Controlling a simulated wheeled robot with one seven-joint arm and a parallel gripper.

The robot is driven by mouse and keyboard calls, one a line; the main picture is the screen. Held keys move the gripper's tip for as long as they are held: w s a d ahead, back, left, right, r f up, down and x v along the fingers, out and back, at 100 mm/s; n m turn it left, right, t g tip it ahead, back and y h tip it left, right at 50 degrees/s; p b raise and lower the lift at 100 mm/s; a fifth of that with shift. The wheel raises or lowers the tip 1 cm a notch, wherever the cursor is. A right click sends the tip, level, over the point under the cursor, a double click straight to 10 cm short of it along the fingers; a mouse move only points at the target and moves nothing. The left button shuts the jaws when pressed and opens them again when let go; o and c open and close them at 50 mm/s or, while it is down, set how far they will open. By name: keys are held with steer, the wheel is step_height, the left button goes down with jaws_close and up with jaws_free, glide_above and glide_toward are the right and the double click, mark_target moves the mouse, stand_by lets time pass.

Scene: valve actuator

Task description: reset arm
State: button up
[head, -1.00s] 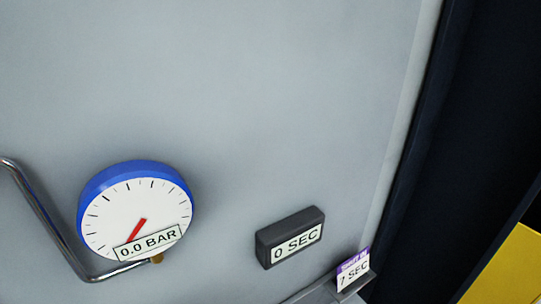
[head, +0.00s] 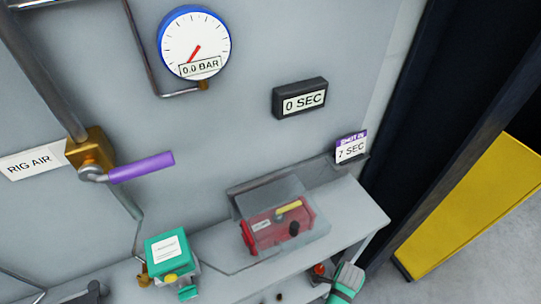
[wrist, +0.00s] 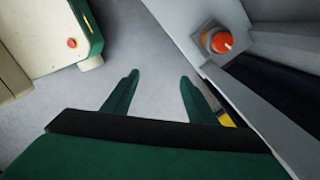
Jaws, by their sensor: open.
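My gripper (wrist: 158,80) is open and empty in the wrist view, its two dark green fingers apart over grey floor. A red button (wrist: 222,42) on a grey block is up and to the right of the fingers, apart from them. In the head view a green and grey part at the lower right, beside a small red button (head: 319,268), looks like the end of my arm; its fingers cannot be made out there. A red actuator (head: 266,233) with a yellow lever (head: 289,207) sits under a clear cover on the bench (head: 350,212).
A blue-rimmed gauge (head: 195,35) reads 0.0 BAR. A dark display (head: 300,98) reads 0 SEC; a purple-topped tag (head: 351,147) reads 7 SEC. A purple-handled valve (head: 140,167) is by the RIG AIR sign (head: 33,163). A green box (head: 167,246) is lower left. A yellow panel (head: 465,205) stands right.

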steer(key=s+a+r+n+t+h, duration=0.1)
steer(key=s+a+r+n+t, duration=0.35)
steer(key=a+n, duration=0.3)
steer(key=s+a+r+n+t+h, duration=0.1)
steer(key=s+a+r+n+t, duration=0.35)
steer(key=a+n, duration=0.3)
steer(key=s+a+r+n+t, duration=0.2)
steer(key=a+r, duration=0.1)
steer(key=r, duration=0.4)
steer(key=s+a+r+n+t+y, duration=0.1)
steer(key=s+a+r+n+t, duration=0.1)
steer(key=r, duration=0.5)
steer(key=s+a+r+n+t+y, duration=0.1)
steer(key=s+a+r+n+t, duration=0.1)
steer(key=a+r+n, duration=0.2)
step_height(320, 180, up, 3)
steer(key=shift+s+r, duration=0.1)
steer(key=shift+s, duration=0.05)
steer(key=c, duration=0.5)
steer(key=shift+a+n, duration=0.1)
steer(key=shift+n, duration=0.2)
steer(key=shift+c, duration=0.2)
